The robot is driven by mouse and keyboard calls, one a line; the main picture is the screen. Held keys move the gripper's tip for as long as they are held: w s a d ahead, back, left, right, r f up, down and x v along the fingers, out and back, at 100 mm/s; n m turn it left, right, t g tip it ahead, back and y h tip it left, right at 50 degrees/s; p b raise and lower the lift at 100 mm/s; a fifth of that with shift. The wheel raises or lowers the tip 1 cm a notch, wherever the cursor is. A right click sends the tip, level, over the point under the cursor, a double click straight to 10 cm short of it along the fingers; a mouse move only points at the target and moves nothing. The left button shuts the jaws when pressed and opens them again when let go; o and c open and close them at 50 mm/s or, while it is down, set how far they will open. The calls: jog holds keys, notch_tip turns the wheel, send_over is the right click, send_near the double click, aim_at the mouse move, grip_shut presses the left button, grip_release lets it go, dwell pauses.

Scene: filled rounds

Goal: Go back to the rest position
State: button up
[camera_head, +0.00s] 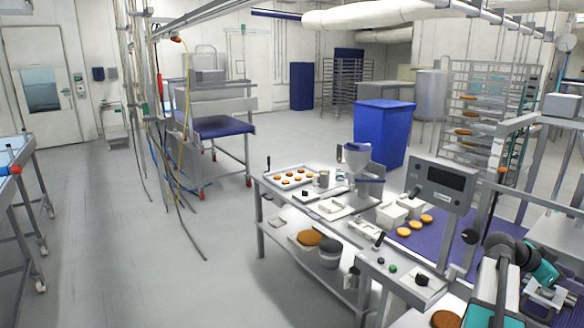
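My arm (505,262) shows at the lower right corner, with dark grey joints and teal parts. It is folded beside the right end of the work table (262,228). My gripper (552,298) seems to be the small grey metal part at its end, close to the right edge of the picture. Its fingers are too small and unclear to tell whether they are open or shut. I cannot make out anything held in it.
Several rounds (416,226) lie on the purple belt (440,248). A display box (441,184) stands near my arm. A blue bin (382,130) stands behind.

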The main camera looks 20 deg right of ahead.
jog(key=w+a+f+n+t+b, duration=0.1)
jog(key=w+a+f+n+b, duration=0.1)
jog(key=w+a+f, duration=0.7)
jog(key=w+a+f+n+t+b, duration=0.1)
jog(key=w+a+f+n+t, duration=0.15)
jog(key=w+a+f, duration=0.55)
jog(key=w+a+f+n+y+b, duration=0.1)
jog(key=a+f+n+y+b, duration=0.1)
jog(key=a+f, duration=0.8)
jog(key=w+a+f+n+y+b, duration=0.15)
jog(key=a+f, duration=0.45)
jog(key=f, duration=0.8)
jog(key=s+a+f+n+y+b, duration=0.1)
jog(key=s+a+f+n+y, duration=0.2)
jog(key=a+f, duration=0.65)
jog(key=s+a+f+n+b, duration=0.1)
jog(key=s+a+f+n, duration=0.2)
jog(key=s+a+f, duration=0.5)
jog(key=s+a+f+n+g+y, duration=0.2)
jog(key=s+a+f+n+y, duration=0.1)
jog(key=s+a, duration=0.4)
jog(key=s+a+f+n+g+y+b, duration=0.1)
jog(key=s+a+f+n+y, duration=0.2)
jog(key=s+a+f+n, duration=0.2)
jog(key=s+a, duration=0.3)
jog(key=a, duration=0.4)
jog(key=shift+a+f+n+g, duration=0.15)
jog(key=shift+a+n+g, duration=0.2)
jog(key=shift+a+n, duration=0.05)
